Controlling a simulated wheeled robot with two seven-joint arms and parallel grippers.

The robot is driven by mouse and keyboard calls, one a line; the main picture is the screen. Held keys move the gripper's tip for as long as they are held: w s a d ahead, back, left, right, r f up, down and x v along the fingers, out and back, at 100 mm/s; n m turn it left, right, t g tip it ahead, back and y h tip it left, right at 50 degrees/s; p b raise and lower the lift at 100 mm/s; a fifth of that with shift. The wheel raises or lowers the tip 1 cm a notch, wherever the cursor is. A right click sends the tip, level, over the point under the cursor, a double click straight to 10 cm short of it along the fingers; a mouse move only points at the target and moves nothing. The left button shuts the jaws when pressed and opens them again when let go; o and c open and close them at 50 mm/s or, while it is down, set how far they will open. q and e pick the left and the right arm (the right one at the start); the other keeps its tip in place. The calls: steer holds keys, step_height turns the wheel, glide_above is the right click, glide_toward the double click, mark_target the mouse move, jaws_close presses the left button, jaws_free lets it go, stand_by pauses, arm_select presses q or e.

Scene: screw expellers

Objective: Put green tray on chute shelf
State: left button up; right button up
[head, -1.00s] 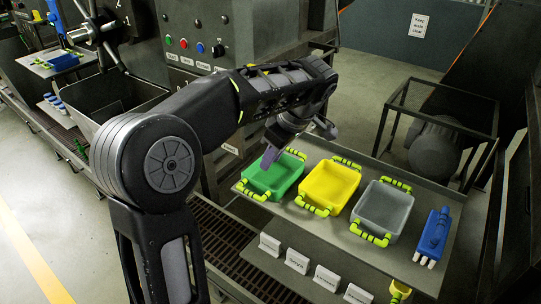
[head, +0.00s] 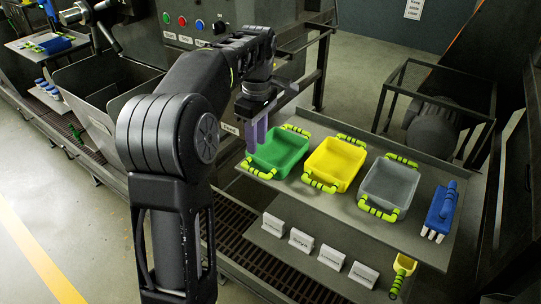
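The green tray (head: 279,152) with yellow-green handles stands at the left end of a grey table (head: 330,208), beside a yellow tray and a grey tray. My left gripper (head: 257,146) points down at the green tray's left edge, its purple fingers above the near handle (head: 258,170). The two fingers show apart, with nothing seen between them. The tray still rests on the table. No surface is clearly marked as the chute shelf; a grey sloped hopper (head: 92,122) stands at the left behind my arm. My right gripper is not in view.
The yellow tray (head: 333,163) and grey tray (head: 390,185) stand close to the right. Further right are a blue tool (head: 440,210) and a yellow scoop (head: 403,266). White label cards (head: 301,240) stand on a lower ledge. A machine panel with buttons (head: 182,21) is behind my arm.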

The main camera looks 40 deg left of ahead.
mark_target(263, 162)
arm_select(q)
steer(key=shift+w+d+r+m, duration=0.1)
steer(key=shift+w+d+m, duration=0.25)
steer(key=shift+d+m, duration=0.25)
steer(key=shift+f+b, duration=0.4)
steer(key=shift+f, duration=0.9)
steer(key=shift+f, duration=0.1)
step_height(263, 162, down, 5)
steer(key=shift+f+p, duration=0.1)
steer(key=shift+p, duration=0.4)
steer(key=shift+c, duration=0.4)
jaws_close()
